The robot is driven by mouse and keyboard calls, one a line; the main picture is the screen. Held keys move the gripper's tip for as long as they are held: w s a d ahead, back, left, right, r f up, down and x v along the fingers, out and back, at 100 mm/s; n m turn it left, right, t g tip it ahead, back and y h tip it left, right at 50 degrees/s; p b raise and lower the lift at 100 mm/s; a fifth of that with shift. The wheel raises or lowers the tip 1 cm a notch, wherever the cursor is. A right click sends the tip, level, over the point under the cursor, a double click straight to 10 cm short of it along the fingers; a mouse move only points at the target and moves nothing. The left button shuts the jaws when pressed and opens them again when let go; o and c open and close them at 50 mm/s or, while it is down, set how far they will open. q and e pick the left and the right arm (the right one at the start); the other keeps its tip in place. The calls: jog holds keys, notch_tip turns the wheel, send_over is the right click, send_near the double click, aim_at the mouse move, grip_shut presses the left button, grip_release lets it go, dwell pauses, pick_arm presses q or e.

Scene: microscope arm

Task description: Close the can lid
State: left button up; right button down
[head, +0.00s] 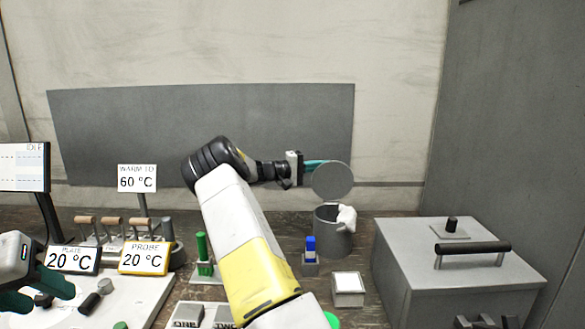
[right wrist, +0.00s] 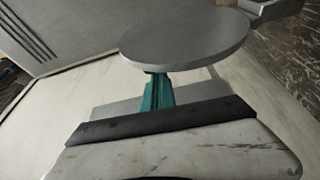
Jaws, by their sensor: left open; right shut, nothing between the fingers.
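The grey cylindrical can (head: 331,241) stands on the bench right of centre, with white crumpled material (head: 347,217) at its rim. Its round grey lid (head: 334,182) stands upright above the can's mouth; it also shows as a large disc in the right wrist view (right wrist: 185,40). My right gripper (head: 317,163), with teal fingers, is shut and empty at the lid's upper left edge. Its fingers (right wrist: 157,92) reach toward the disc, which hides their tips; I cannot tell whether they touch. My left gripper (head: 38,295) is open at the lower left, away from the can.
A grey box (head: 455,270) with a black handle stands right of the can. A small blue-topped block (head: 310,249), a green tube (head: 202,246) and a white-topped block (head: 348,283) stand nearby. Temperature signs (head: 143,258) and a monitor (head: 24,167) are on the left.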

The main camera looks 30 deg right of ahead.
aim_at(324, 168)
jog(key=s+a+m, duration=0.1)
jog(key=m, duration=0.1)
jog(key=s+a+m+h, duration=0.1)
jog(key=s+m, duration=0.1)
jog(key=s+a+r+m+g, duration=0.1)
jog(key=s+m, duration=0.1)
jog(key=shift+s+h, duration=0.1)
jog(key=shift+h, duration=0.2)
jog(key=s+m, duration=0.1)
jog(key=m, duration=0.1)
jog(key=s+a+f+m+g, duration=0.1)
jog(key=s+m, duration=0.1)
jog(key=s+a+m+g, duration=0.1)
jog(key=m, duration=0.1)
jog(key=shift+s+a+f+h, duration=0.25)
jog(key=shift+s+f+h, duration=0.05)
jog(key=shift+f, duration=0.1)
jog(key=shift+s+a+f+m+g, duration=0.25)
jog(key=shift+s+f+m+g, duration=0.2)
jog(key=shift+m, duration=0.45)
jog(key=shift+s+a+f+m+g, duration=0.2)
jog(key=shift+s+f+m+g, duration=0.2)
jog(key=shift+m, duration=0.5)
jog(key=shift+s+a+f+m+g, duration=0.25)
jog(key=shift+s+f+m+g, duration=0.15)
jog(key=shift+m, duration=0.5)
jog(key=shift+r, duration=0.15)
